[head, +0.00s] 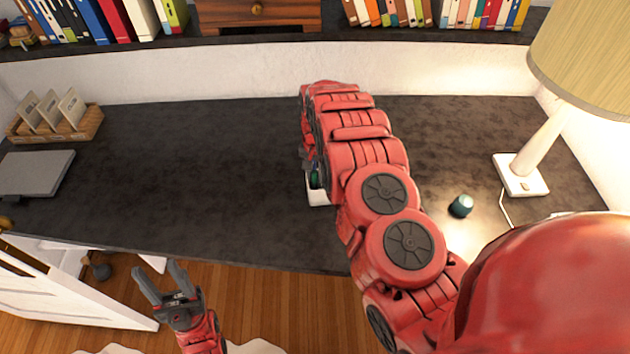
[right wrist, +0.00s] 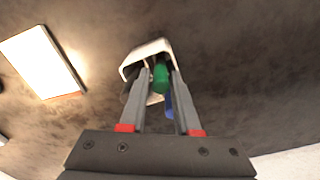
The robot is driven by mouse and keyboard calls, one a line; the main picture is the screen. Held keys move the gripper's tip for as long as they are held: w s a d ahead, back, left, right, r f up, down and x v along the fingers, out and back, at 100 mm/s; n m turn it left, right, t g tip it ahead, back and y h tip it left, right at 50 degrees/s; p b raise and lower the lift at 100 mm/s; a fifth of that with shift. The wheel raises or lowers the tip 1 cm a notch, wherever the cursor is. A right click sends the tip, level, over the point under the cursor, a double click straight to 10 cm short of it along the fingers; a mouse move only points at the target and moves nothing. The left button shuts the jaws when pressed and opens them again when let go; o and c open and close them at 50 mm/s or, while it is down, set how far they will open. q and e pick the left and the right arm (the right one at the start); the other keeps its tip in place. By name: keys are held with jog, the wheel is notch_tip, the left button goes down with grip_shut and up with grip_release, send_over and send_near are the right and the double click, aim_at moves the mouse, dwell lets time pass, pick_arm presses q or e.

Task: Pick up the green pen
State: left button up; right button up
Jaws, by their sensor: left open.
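The green pen (right wrist: 161,78) shows in the right wrist view, in a white holder (right wrist: 152,48), between the tips of my right gripper (right wrist: 160,72). The fingers stand apart, with the pen in the gap; I see no clear grip on it. In the head view the holder (head: 318,197) shows in part on the dark desk, with a bit of green at its top; my right arm hides the rest and the right fingertips. My left gripper (head: 162,283) is open and empty, in front of the desk's near edge, over the floor.
A blue pen (right wrist: 169,104) is close by the green one. A teal cup-like object (head: 461,206) and a lamp (head: 520,175) stand at the right. A wooden organizer (head: 86,124) and grey laptop (head: 35,172) lie at the left. The desk's left middle (head: 200,170) is clear.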

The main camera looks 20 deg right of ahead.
jog(key=shift+f, duration=0.75)
jog(key=shift+c, duration=0.3)
grip_shut()
jog(key=shift+r, duration=0.2)
